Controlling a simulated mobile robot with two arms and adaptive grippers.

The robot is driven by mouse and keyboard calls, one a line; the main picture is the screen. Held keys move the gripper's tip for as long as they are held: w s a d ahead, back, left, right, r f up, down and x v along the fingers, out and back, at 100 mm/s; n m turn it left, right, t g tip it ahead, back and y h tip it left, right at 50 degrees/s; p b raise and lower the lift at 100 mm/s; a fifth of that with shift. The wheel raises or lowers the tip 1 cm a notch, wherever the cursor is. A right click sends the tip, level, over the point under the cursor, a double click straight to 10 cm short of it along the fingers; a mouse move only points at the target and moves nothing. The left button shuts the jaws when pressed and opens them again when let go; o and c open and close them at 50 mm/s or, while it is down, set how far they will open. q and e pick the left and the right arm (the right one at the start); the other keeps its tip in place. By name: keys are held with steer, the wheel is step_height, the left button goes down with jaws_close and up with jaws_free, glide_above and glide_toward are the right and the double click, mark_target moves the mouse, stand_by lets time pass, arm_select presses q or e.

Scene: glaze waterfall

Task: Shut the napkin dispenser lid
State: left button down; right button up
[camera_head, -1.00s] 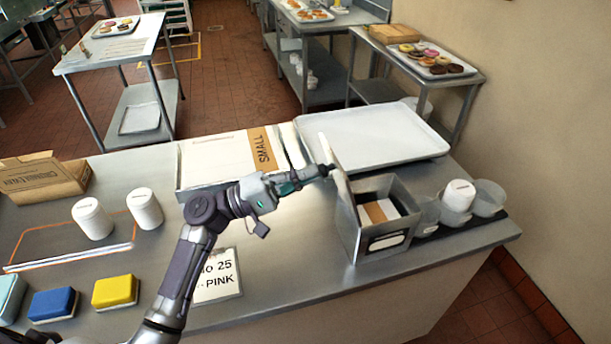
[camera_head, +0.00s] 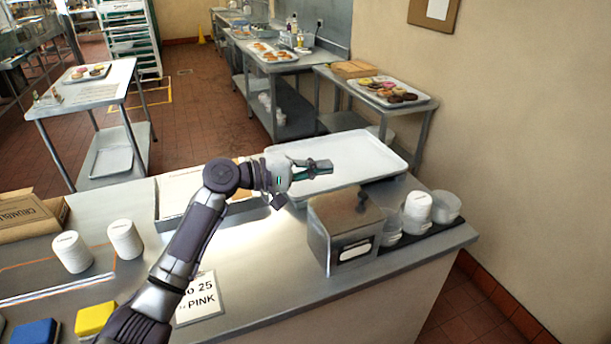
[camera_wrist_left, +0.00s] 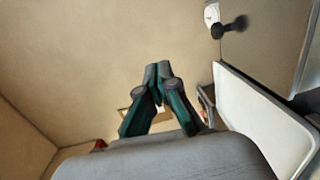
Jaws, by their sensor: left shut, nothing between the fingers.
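The napkin dispenser (camera_head: 335,240) is a grey metal box on the counter, with a white label on its front. Its lid (camera_head: 338,208) lies flat over the top, with a dark knob (camera_head: 362,200) near the right side. The lid looks down on the box, and the napkins inside are hidden. My left gripper (camera_head: 326,167) is shut and empty. In the head view it shows above and behind the dispenser, in front of the large white tray, apart from the lid. Its closed fingers also show in the left wrist view (camera_wrist_left: 158,72). My right gripper is not in view.
A printed card (camera_head: 201,299) and a yellow sponge (camera_head: 94,317) lie left.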

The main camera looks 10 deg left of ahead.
mark_target(362, 193)
arm_select(q)
steer(key=shift+g+y, duration=0.5)
steer(key=shift+y, duration=0.1)
steer(key=w+d+f, duration=0.1)
steer(key=d, duration=0.1)
steer(key=w+d+f, duration=0.2)
steer(key=d, duration=0.1)
steer(key=w+d+f, duration=0.1)
steer(key=w+d, duration=0.1)
steer(key=shift+d+f+b, duration=0.3)
steer(key=shift+f+b, duration=0.05)
steer(key=shift+f, duration=0.05)
steer(key=shift+w+d+f, duration=0.2)
steer(key=shift+d, duration=0.05)
steer(key=shift+w+d+f+g+y, duration=0.25)
steer(key=shift+d+f+g+y, duration=0.15)
steer(key=shift+f+y, duration=0.25)
steer(key=shift+w+d+f, duration=0.1)
steer(key=shift+d+f, duration=0.05)
steer(key=shift+f, duration=0.25)
steer(key=shift+w+d+f, duration=0.1)
steer(key=shift+f, duration=0.3)
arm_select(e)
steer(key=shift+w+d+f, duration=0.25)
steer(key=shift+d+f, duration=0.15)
